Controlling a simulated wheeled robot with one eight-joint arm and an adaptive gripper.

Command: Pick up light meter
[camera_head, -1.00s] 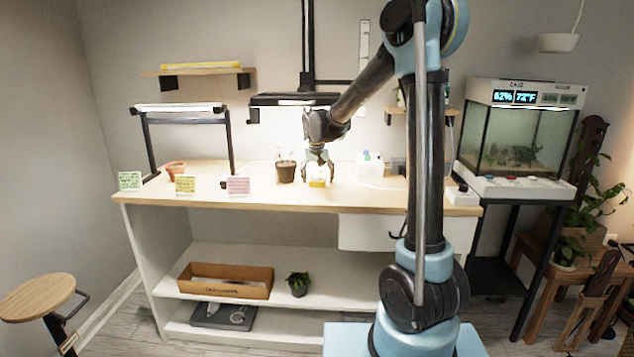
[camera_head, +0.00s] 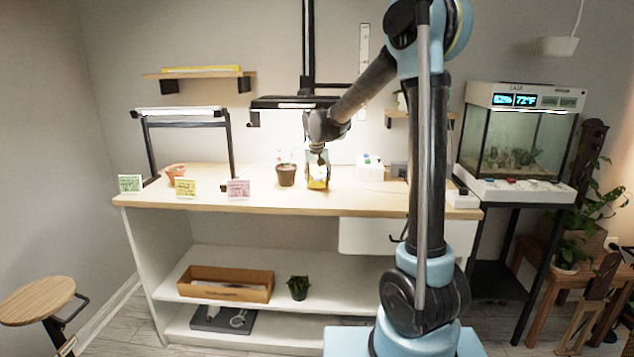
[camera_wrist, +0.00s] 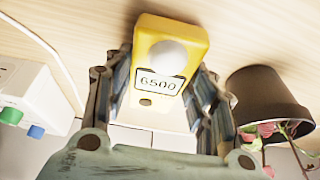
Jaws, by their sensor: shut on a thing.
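The light meter (camera_wrist: 184,38) is a yellow block with a white dome and a small display reading 6500. In the wrist view it sits between the fingers of my gripper (camera_wrist: 160,85), which is shut on it from both sides. In the head view, my gripper (camera_head: 318,178) points down over the wooden bench top (camera_head: 262,203), and the yellow meter (camera_head: 317,184) shows low between its fingers. I cannot tell whether the meter touches the bench or is slightly above it.
A dark plant pot (camera_head: 286,176) stands close left of my gripper. A white box (camera_head: 369,170) with coloured buttons (camera_wrist: 36,131) stands to the right. A lamp bar (camera_head: 290,103) hangs above. Small note cards (camera_head: 238,189) line the left front; the bench front near the gripper is clear.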

